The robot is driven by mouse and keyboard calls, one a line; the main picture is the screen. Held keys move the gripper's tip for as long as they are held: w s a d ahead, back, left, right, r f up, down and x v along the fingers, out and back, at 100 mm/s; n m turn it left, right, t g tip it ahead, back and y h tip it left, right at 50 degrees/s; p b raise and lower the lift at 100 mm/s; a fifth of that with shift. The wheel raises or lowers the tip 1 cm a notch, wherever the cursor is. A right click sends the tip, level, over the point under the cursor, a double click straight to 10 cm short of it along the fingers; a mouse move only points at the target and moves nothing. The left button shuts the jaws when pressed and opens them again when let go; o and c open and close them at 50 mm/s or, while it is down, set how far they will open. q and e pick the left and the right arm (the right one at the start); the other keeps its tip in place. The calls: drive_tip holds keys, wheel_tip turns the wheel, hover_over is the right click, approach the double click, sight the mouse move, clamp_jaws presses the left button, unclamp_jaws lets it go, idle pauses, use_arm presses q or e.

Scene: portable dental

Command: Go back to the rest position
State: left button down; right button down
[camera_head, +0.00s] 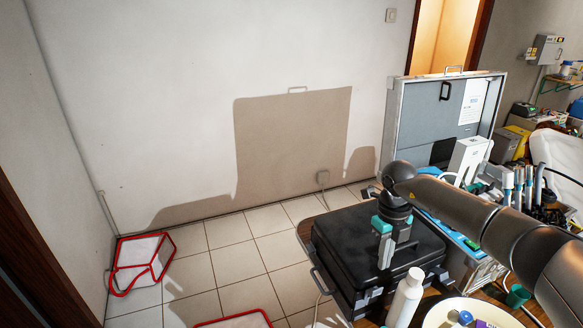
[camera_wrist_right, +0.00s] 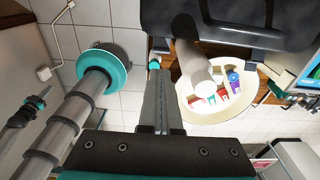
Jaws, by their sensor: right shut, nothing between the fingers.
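My right gripper (camera_head: 385,262) is over the black case (camera_head: 340,240) in the head view. Its arm comes in from the right edge. In the right wrist view its two fingers (camera_wrist_right: 160,72) lie together, shut and empty. A white bottle (camera_head: 404,303) stands just in front of the gripper, apart from it. My left gripper shows in neither view.
A round cream tray (camera_head: 435,318) with small colored items is at the lower right. The open dental case (camera_head: 418,118) and its instruments (camera_head: 508,188) stand at the right. Red-framed items (camera_head: 142,262) lie on the tiled floor, which is largely clear.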

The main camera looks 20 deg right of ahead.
drive_tip(key=w+a+f+m+t+y+b, duration=0.15)
drive_tip(key=a+f+m+t+y, duration=0.3)
drive_tip(key=a+f, duration=0.5)
drive_tip(key=a+f+m+t+y+b, duration=0.3)
drive_tip(key=a+f+m+y, duration=0.35)
drive_tip(key=a, duration=0.55)
drive_tip(key=s+d+f+m+t+h+b, duration=0.1)
drive_tip(key=s+d+f+m+h, duration=0.15)
drive_tip(key=s+f+m, duration=0.35)
drive_tip(key=s+d+f+m+h+b, duration=0.1)
drive_tip(key=s+f+m+h, duration=0.25)
drive_tip(key=f, duration=0.55)
drive_tip(key=s+d+f+m+t+h+b, duration=0.1)
drive_tip(key=s+d+f+m+h, duration=0.2)
drive_tip(key=f+m, duration=0.35)
drive_tip(key=s+a+f+m+g, duration=0.1)
drive_tip(key=s+f+m+g, duration=0.1)
drive_tip(key=s, duration=0.7)
drive_tip(key=s+f+m+g+h+b, duration=0.1)
drive_tip(key=s+f+m+g, duration=0.2)
drive_tip(key=s, duration=0.7)
drive_tip(key=s+a+f+m+g+h+b, duration=0.1)
drive_tip(key=s+f+m+g, duration=0.1)
drive_tip(key=s+f, duration=0.4)
drive_tip(key=s, duration=0.4)
drive_tip(key=shift+a+f+g, duration=0.25)
drive_tip(key=shift+a+g, duration=0.1)
drive_tip(key=shift+d, duration=0.15)
